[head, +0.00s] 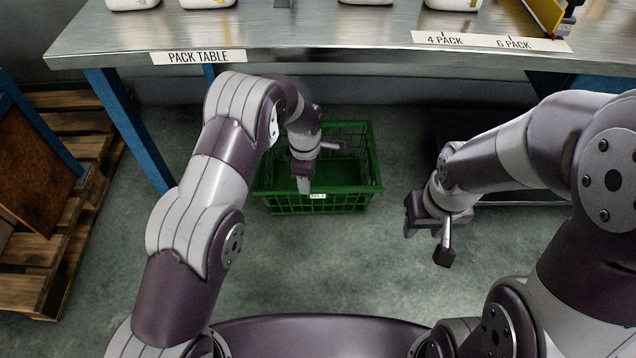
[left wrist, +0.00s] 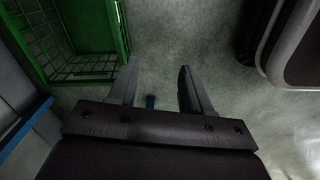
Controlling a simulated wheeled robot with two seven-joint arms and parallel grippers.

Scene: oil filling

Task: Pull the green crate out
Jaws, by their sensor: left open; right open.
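The green crate (head: 345,203) stands on the floor under the front of the pack table. It is a wire-sided basket, and its inside looks empty where visible. My left gripper (head: 320,164) is open and overlaps the crate in the head view, hiding part of its inside. In the left wrist view the crate (left wrist: 122,30) is at the upper left, beside the open fingers (left wrist: 158,85), with nothing between them. I cannot tell whether a finger touches it. My right gripper (head: 428,234) is open and empty, apart from the crate, to its right.
The pack table (head: 330,42) stretches above, with white containers along its back and a blue leg (head: 128,130) left of the crate. Wooden pallets (head: 85,150) lie at the far left. The floor (head: 320,260) in front of the crate is clear.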

